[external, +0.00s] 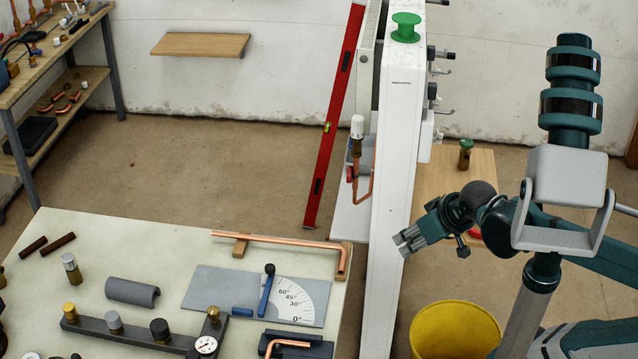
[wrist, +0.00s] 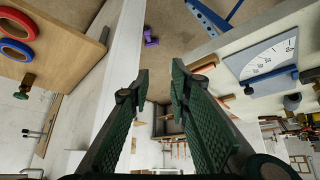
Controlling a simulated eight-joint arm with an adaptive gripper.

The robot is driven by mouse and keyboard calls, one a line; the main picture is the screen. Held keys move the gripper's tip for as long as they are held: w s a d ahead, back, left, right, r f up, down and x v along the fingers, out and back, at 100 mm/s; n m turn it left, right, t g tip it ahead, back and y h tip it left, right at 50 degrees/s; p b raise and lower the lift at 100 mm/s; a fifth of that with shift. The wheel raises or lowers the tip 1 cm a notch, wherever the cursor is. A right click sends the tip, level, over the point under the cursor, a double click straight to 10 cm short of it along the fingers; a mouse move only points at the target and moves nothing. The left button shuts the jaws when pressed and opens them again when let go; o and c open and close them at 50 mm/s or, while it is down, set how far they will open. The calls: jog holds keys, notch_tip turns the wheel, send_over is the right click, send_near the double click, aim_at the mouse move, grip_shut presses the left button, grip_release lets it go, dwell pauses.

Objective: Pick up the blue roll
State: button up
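The blue roll (wrist: 30,50) lies on a wooden board at the upper left of the wrist view, beside a red roll (wrist: 31,22). I cannot make out the blue roll in the external view, where my arm covers part of that board. My gripper (external: 402,243) hangs to the right of the white panel in the external view. In the wrist view my gripper (wrist: 160,71) has its fingertips apart with nothing between them. The blue roll is well off to the left of the fingers, not touching them.
The white panel (external: 398,160) stands upright between my gripper and the pale workbench (external: 130,240). The wooden board (external: 462,180) holds a green-capped valve (external: 466,153). A yellow bucket (external: 455,331) stands below my gripper.

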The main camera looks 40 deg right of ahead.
jog(key=o, duration=1.6)
jog(key=shift+o, duration=0.2)
jog(key=shift+d+r, duration=0.1)
jog(key=w+d+r+m+g+p, duration=0.25)
jog(key=d+m+p, duration=0.25)
jog(key=d+p, duration=0.4)
jog(key=w+d+r+m+g+p, duration=0.2)
jog(key=w+d+m+p, duration=0.2)
jog(key=d+p, duration=0.45)
jog(key=w+d+f+m+g, duration=0.1)
jog(key=w+d+f+m, duration=0.1)
jog(key=d, duration=0.7)
jog(key=w+d+f+m+b, duration=0.1)
jog(key=w+d+f+m, duration=0.2)
jog(key=d+f+m, duration=0.2)
jog(key=w+d+f+m+g+b, duration=0.1)
jog(key=w+d+f+m, duration=0.2)
jog(key=d, duration=1)
notch_tip(320, 180, down, 4)
jog(key=shift+r+m+g, duration=0.15)
jog(key=shift+m+g, duration=0.2)
jog(key=shift+m, duration=0.05)
